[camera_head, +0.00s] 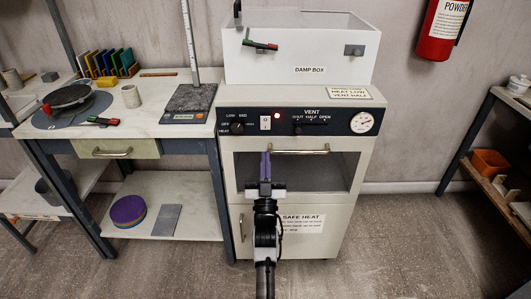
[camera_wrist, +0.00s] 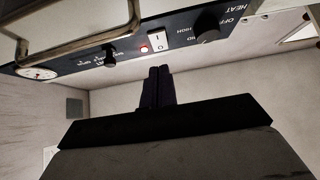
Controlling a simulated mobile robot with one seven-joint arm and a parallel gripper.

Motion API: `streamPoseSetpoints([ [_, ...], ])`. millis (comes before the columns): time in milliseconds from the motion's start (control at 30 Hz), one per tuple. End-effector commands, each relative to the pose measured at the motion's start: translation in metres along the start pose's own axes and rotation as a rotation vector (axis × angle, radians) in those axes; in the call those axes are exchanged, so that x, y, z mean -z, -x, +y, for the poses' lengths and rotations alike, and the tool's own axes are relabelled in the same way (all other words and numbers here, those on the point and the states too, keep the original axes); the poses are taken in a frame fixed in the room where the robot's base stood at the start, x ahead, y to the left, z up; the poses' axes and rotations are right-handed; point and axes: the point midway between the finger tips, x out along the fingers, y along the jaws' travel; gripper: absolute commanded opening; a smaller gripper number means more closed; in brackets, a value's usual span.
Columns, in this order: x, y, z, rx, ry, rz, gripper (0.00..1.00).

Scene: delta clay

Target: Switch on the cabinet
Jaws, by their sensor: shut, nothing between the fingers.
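The white cabinet (camera_head: 348,150) has a dark control panel (camera_head: 340,122) across its upper front. A white rocker switch (camera_head: 265,122) is on the panel's left part; it also shows in the wrist view (camera_wrist: 157,37). A small red lamp (camera_head: 277,116) is beside the switch and also shows in the wrist view (camera_wrist: 144,49). My gripper (camera_head: 265,156) is shut and empty, with its dark fingers together pointing up in the head view, in front of the cabinet's window and below the switch. In the wrist view my gripper (camera_wrist: 159,72) appears apart from the panel.
A heat knob (camera_head: 237,128) is left of the switch, with a vent slider (camera_head: 298,128) and a round gauge (camera_head: 362,122) to the right. A bar handle (camera_head: 299,151) sticks out just right of my fingers. A workbench (camera_head: 165,130) stands left of the cabinet.

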Motion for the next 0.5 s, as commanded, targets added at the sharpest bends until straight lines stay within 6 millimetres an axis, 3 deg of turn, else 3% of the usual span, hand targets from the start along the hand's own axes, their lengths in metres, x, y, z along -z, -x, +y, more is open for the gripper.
streamPoseSetpoints([
  [33,-0.005,0.015,0.000,0.001,0.000,-0.002,0.00],
  [200,-0.010,0.043,0.000,0.000,0.000,0.000,0.00],
  [500,-0.011,0.059,0.000,0.000,0.000,0.002,0.00],
])
